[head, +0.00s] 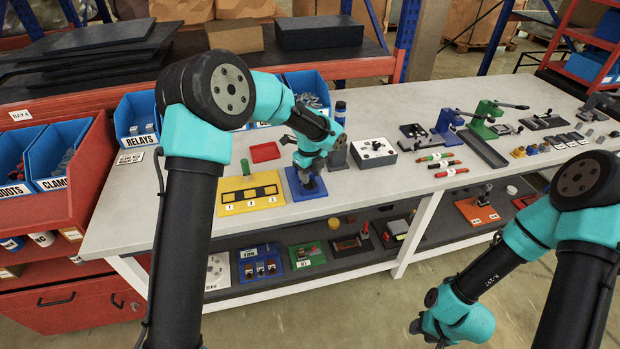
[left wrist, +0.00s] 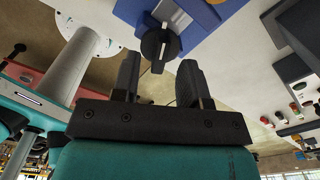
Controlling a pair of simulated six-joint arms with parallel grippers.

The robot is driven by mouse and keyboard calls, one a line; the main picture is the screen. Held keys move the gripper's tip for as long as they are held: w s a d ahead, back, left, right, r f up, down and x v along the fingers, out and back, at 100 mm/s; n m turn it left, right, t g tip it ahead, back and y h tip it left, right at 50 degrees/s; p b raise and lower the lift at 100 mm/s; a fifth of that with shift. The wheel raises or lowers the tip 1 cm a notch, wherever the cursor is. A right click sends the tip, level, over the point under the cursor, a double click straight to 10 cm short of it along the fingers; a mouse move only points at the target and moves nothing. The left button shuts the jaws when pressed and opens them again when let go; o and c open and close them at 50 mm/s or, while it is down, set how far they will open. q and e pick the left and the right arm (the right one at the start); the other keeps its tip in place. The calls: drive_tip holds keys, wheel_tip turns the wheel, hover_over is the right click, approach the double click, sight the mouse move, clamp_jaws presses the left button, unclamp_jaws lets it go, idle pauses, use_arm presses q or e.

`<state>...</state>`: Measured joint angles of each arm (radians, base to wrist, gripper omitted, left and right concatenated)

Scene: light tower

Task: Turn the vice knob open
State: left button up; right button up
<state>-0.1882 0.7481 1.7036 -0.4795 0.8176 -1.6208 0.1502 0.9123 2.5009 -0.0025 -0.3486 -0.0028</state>
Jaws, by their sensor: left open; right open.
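The vice knob (left wrist: 159,45) is black and round with a pale stripe across its face. It shows in the left wrist view just beyond and between my left fingertips, in front of a blue body (left wrist: 205,12). In the head view the blue base plate (head: 294,190) lies on the bench; my left gripper (head: 308,180) points down over it and hides most of the knob. My left gripper also shows in the left wrist view (left wrist: 157,75), its two black fingers apart with nothing clasped. My right gripper (head: 420,330) is open and empty, low in front of the bench.
A yellow plate (head: 235,208) with numbered slots lies left of the blue plate. A grey box (head: 373,154) with a white top stands to the right, near several coloured rods (head: 435,157). Bare bench top (head: 130,205) lies at the left.

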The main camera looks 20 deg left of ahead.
use_arm(q)
drive_tip(key=shift+f, duration=1)
clamp_jaws()
